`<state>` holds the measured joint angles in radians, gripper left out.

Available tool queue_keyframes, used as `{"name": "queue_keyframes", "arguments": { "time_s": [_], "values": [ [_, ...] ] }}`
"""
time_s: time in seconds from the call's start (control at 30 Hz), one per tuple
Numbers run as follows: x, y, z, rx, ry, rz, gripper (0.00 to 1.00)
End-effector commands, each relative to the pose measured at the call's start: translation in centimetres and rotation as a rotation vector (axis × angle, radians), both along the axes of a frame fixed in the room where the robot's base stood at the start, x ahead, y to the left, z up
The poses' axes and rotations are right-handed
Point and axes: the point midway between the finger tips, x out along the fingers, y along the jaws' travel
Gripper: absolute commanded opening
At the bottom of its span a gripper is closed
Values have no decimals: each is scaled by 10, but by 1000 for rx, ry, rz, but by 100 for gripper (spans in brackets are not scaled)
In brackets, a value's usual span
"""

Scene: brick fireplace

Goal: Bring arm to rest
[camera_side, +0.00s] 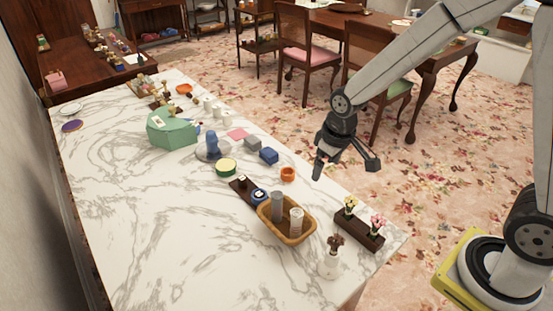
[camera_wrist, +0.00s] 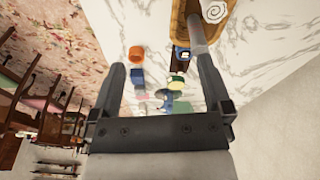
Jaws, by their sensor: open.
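My gripper (camera_side: 345,165) is raised near the right edge of the marble table (camera_side: 110,215) in the side view. Its fingers are spread apart in the wrist view (camera_wrist: 158,85), with nothing held between them. A wooden basket (camera_side: 270,227) holding two upright cylinders, one grey (camera_side: 277,206) and one white (camera_side: 296,222), stands on the table in front of the gripper. The basket also shows at the top of the wrist view (camera_wrist: 182,18). An orange cup (camera_side: 288,174) sits on the table left of the gripper.
A dark planter with flowers (camera_side: 358,230) and a white vase (camera_side: 330,262) stand near the table's front right corner. Blue and grey blocks (camera_side: 269,155), a green-and-yellow tin (camera_side: 226,167) and a green box (camera_side: 172,128) stand farther back. The table's left side is mostly clear. Chairs (camera_side: 302,50) stand beyond.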

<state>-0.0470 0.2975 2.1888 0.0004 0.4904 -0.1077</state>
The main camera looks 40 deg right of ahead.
Motion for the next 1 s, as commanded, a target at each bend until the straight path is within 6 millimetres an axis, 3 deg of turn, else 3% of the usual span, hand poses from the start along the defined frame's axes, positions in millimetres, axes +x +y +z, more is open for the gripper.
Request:
{"name": "queue_keyframes", "arguments": {
  "time_s": [0.2, 0.4, 0.6, 1.0],
  "values": [
    [-55, -12, 9, 12, -38, -86, 100],
    [-89, -17, 9, 20, -61, -137, 100],
    [-100, -18, 8, 23, -67, -154, 100],
    [-99, -18, 8, 23, -66, -153, 100]
  ]
}}
